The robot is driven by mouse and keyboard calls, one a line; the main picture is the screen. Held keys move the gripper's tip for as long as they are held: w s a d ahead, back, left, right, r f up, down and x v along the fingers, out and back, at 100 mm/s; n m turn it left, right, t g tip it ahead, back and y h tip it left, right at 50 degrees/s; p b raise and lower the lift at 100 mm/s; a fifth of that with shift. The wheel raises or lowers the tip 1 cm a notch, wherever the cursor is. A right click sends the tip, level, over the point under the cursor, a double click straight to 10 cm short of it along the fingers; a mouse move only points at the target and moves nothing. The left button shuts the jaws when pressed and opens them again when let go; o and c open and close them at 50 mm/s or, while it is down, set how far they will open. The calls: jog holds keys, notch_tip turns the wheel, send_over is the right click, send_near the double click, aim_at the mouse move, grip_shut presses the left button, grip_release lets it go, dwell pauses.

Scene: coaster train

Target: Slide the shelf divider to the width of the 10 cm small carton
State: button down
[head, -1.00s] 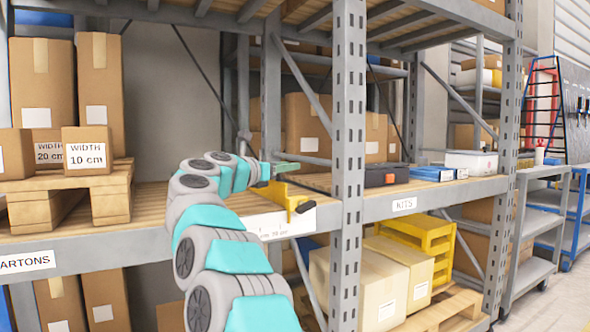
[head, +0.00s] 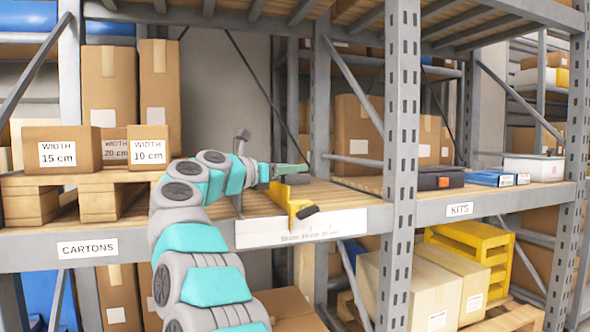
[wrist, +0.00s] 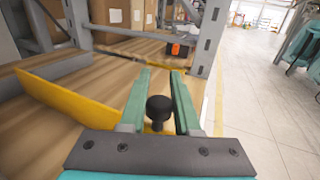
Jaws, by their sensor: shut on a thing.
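The yellow shelf divider (head: 291,201) stands on the wooden shelf boards, above a white scale strip (head: 340,224) on the shelf's front beam. The strip's print is too small to read surely. My gripper (head: 304,168) is at the divider; in the wrist view its green fingers (wrist: 161,80) are on both sides of the black knob (wrist: 159,108), shut on it. The yellow plate runs to the left there. The small carton labelled 10 cm (head: 148,148) sits on a pallet to the left, apart from the divider.
Cartons labelled 15 cm (head: 52,150) and 20 cm (head: 115,143) stand beside the small one. A grey post (head: 402,150) rises to the right of the divider. Beyond it is a dark toolbox (head: 437,178). Boards between divider and post are clear.

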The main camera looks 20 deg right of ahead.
jog(key=c, duration=0.6)
grip_release()
jog(key=shift+c, duration=0.2)
jog(key=b+v, duration=0.1)
jog(key=v, duration=0.6)
jog(key=shift+s+a, duration=0.2)
jog(key=shift+a, duration=0.15)
